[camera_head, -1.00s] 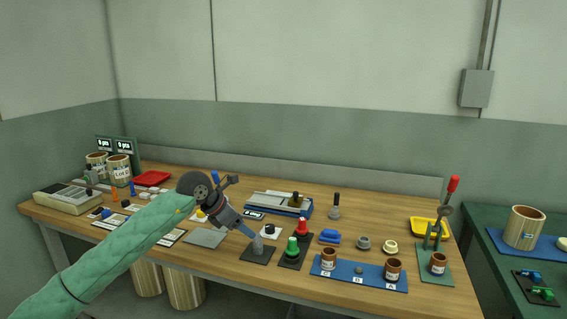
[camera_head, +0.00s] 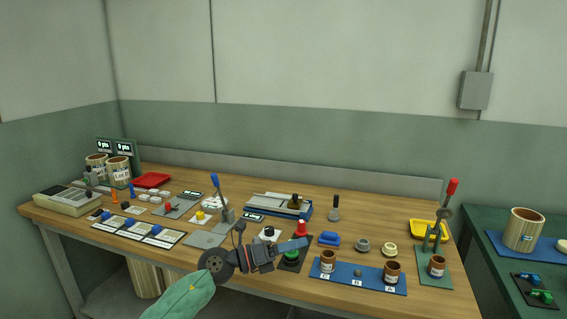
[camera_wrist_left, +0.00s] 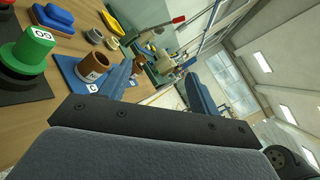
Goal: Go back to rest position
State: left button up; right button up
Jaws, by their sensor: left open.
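My left gripper (camera_head: 300,243) reaches in low at the front edge of the wooden table, its fingers pointing right beside the red and green knobs. It is open and empty. In the left wrist view the two blue fingers (camera_wrist_left: 160,85) stand apart with nothing between them. The green knob (camera_wrist_left: 32,46) shows to their left in that view, and in the head view it (camera_head: 290,256) is partly covered by the gripper. My right gripper is in neither view.
Near the gripper are a red knob (camera_head: 301,229), a blue mat (camera_head: 345,284) with brown jars (camera_head: 328,261), and a blue-knobbed lever (camera_head: 215,180). A red-knobbed lever (camera_head: 452,187) and yellow tray (camera_head: 421,230) stand farther right. The space above the table is clear.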

pick_arm(q)
jog(key=s+a+f+n+t+y, duration=0.2)
jog(key=a+n+t+y, duration=0.45)
jog(key=n+t, duration=1.05)
jog(key=s+a+f+n+g+y+p, duration=0.1)
jog(key=s+a+f+n+g+y, duration=0.4)
jog(key=f+n, duration=0.5)
jog(key=s+a+f+n+g+y, duration=0.3)
jog(key=s+a+f+n+y, duration=0.3)
jog(key=f+n, duration=0.4)
jog(key=s+f+n+g, duration=0.1)
jog(key=s+f+g, duration=0.3)
jog(key=s, duration=0.5)
jog(key=s+d+f+n+g, duration=0.1)
jog(key=s+f+g, duration=0.3)
jog(key=s, duration=0.5)
jog(key=s+f+n+g, duration=0.1)
jog(key=s+f+g, duration=0.3)
jog(key=s, duration=0.5)
jog(key=shift+s+d+f+h+p, duration=0.2)
jog(key=shift+f+h+p, duration=0.15)
jog(key=shift+f, duration=0.5)
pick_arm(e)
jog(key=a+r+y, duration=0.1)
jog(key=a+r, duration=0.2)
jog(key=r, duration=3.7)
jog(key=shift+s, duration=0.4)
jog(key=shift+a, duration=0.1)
